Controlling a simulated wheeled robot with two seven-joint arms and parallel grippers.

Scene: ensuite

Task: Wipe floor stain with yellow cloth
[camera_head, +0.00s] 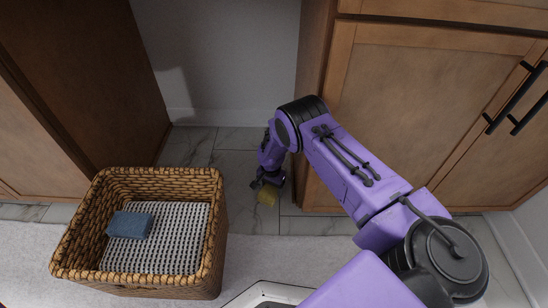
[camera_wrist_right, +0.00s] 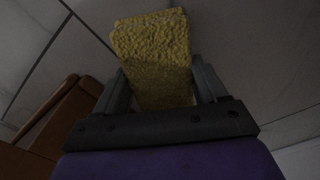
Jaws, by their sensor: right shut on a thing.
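A yellow cloth (camera_head: 266,196) is held low near the floor at the tip of my right gripper (camera_head: 268,182). In the right wrist view the cloth (camera_wrist_right: 153,58) looks like a thick, rough-textured block between the two fingers of my right gripper (camera_wrist_right: 160,88), which is shut on it. I cannot tell whether the cloth touches the tiles. No clear stain shows on the grey tiled floor (camera_head: 190,147); the gripper and cloth may hide it. My left gripper is not in view.
A wicker basket (camera_head: 220,215) with a blue sponge (camera_head: 130,225) on a checked cloth stands at the left on a pale rug (camera_head: 30,240). Wooden cabinets stand at left (camera_head: 80,80) and right (camera_head: 420,110), with a narrow tiled gap between.

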